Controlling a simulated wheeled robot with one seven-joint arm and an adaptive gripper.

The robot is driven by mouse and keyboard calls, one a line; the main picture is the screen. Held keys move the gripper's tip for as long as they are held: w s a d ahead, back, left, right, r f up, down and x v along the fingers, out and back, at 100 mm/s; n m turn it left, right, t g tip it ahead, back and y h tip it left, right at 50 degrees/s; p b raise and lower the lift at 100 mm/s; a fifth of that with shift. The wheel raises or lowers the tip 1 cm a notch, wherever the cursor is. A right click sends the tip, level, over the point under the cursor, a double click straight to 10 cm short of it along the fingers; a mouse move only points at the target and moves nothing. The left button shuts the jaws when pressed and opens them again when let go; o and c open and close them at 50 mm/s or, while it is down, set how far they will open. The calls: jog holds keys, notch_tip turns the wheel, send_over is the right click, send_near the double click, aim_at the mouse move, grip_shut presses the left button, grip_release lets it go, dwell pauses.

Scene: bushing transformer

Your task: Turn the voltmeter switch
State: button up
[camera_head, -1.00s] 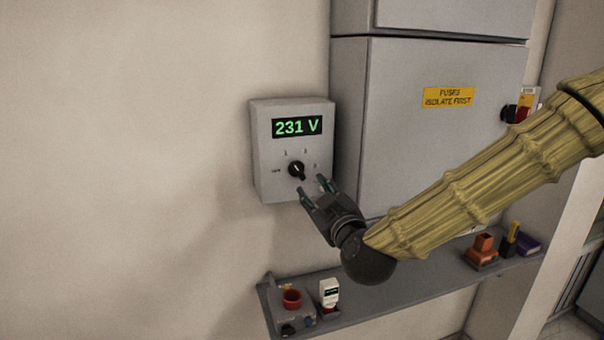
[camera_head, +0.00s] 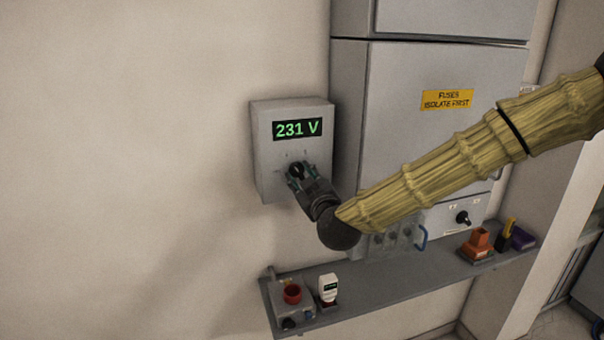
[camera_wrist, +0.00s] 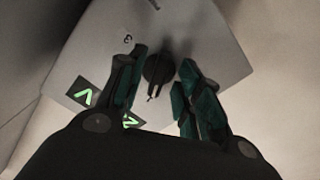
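The voltmeter box (camera_head: 262,150) is a grey box on the wall, its green display (camera_head: 297,129) reading 231 V. Its black rotary switch (camera_head: 296,170) sits below the display, partly hidden by my gripper in the head view. My gripper (camera_head: 297,174) is at the switch with its fingers apart. In the wrist view the switch (camera_wrist: 158,69) lies between the two teal-padded fingertips of my gripper (camera_wrist: 162,65), with a visible gap on either side. A numeral 3 and part of the display show on the panel there.
Below is a shelf (camera_head: 375,290) with a red-button box (camera_head: 292,294), a small white device (camera_head: 328,288) and an orange item (camera_head: 477,243). The wall at left is clear.

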jog(key=shift+w+a, duration=0.1)
jog(key=shift+w, duration=0.15)
jog(key=shift+c, duration=0.2)
grip_shut()
